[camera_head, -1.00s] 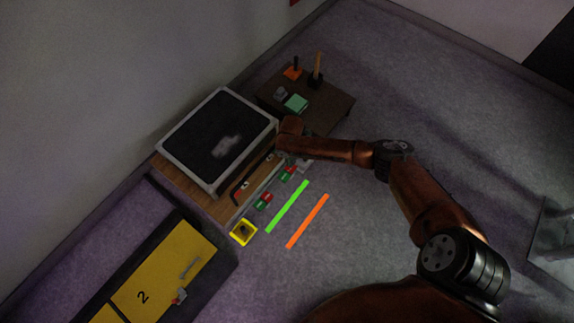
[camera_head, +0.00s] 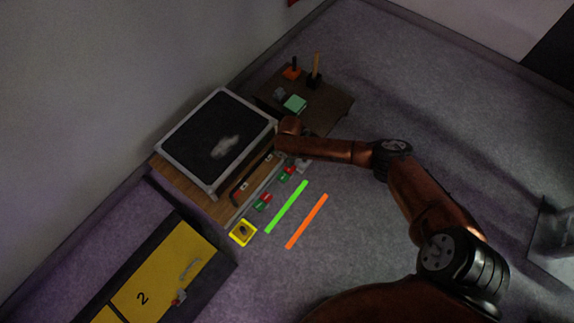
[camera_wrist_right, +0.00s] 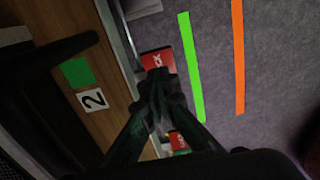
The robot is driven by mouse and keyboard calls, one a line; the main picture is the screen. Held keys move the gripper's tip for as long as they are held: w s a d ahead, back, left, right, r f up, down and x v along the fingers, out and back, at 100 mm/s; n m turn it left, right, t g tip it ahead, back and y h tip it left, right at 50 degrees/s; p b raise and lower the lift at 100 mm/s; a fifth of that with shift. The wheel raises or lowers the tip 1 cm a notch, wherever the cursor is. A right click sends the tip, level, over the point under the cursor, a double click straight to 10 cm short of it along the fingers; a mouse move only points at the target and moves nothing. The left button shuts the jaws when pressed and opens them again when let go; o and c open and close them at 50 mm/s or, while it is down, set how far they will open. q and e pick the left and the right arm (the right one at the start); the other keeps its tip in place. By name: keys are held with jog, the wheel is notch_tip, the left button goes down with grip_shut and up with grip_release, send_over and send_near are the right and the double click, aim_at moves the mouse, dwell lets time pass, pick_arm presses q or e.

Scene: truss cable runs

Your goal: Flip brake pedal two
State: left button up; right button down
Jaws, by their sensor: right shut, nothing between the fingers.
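The brake pedals are small red-and-green blocks along the bench's front edge. In the head view one pedal (camera_head: 287,174) is near the end of my right arm and another (camera_head: 263,202) is lower left. In the right wrist view, a red pedal face (camera_wrist_right: 157,60) with partly hidden white lettering lies just beyond my right gripper (camera_wrist_right: 154,82). The gripper is shut and empty, its tips overlapping the pedal's lower edge in the picture; I cannot tell whether they touch. A "2" label (camera_wrist_right: 93,99) and a green square (camera_wrist_right: 77,72) are left of it. My left gripper is out of view.
Another red-and-green pedal (camera_wrist_right: 178,141) is partly hidden by the fingers. A dark-screened box (camera_head: 170,145) stands on the wooden bench. A yellow-framed button (camera_head: 243,233) is at the near end. Green (camera_head: 286,207) and orange (camera_head: 307,221) strips mark open floor.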

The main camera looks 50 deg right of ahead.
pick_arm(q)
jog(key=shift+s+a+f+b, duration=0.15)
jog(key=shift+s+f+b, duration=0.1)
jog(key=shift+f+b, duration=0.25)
pick_arm(e)
jog(key=shift+f, duration=1.25)
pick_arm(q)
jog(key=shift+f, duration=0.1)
pick_arm(e)
jog(key=shift+f, duration=0.8)
dwell(0.4)
jog(key=shift+r+p, duration=0.75)
jog(key=shift+r, duration=0.45)
jog(key=shift+r+p, duration=1.4)
jog(key=shift+r, duration=1)
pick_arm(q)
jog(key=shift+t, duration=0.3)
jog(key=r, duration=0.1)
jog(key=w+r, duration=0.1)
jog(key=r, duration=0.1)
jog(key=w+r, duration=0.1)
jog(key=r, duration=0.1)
pick_arm(e)
jog(key=shift+f, duration=0.1)
